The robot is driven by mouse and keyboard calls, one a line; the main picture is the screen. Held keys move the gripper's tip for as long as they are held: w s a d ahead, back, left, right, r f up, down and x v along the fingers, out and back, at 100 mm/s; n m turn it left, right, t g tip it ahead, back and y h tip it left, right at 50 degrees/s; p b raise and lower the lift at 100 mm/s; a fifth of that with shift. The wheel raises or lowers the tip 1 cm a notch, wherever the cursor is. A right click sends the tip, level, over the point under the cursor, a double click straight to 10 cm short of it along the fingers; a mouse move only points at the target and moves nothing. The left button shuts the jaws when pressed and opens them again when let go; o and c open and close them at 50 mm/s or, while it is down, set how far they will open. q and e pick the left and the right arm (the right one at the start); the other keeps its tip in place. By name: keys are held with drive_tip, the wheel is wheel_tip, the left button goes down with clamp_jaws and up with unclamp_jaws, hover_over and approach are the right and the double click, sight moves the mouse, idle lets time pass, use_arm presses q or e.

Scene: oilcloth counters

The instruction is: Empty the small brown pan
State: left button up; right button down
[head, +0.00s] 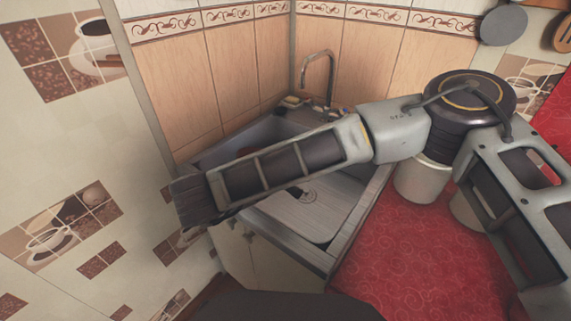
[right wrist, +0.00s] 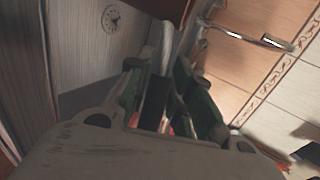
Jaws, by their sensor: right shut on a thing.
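My right arm reaches across the head view from the right, over the sink. I cannot make out the small brown pan for sure in either view. My left gripper is not in view.
The metal sink (head: 345,240) has a ribbed drainboard with a drain. A tap (head: 318,60) stands at its back, with small items along the rim. Right of it is a red patterned counter (head: 405,250) with a white canister (head: 421,182). Tiled walls stand close at left and back.

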drive_tip(key=shift+s+a+r+t+h, duration=0.3)
drive_tip(key=shift+a+r, duration=0.1)
drive_tip(key=shift+r, duration=0.2)
drive_tip(key=shift+a, duration=0.1)
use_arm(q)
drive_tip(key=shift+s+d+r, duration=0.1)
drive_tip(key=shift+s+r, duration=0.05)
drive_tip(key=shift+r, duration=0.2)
use_arm(e)
drive_tip(key=shift+s+a+r+n+t+h, duration=0.4)
drive_tip(key=shift+s+a+t+h, duration=0.2)
drive_tip(key=shift+a+t, duration=0.1)
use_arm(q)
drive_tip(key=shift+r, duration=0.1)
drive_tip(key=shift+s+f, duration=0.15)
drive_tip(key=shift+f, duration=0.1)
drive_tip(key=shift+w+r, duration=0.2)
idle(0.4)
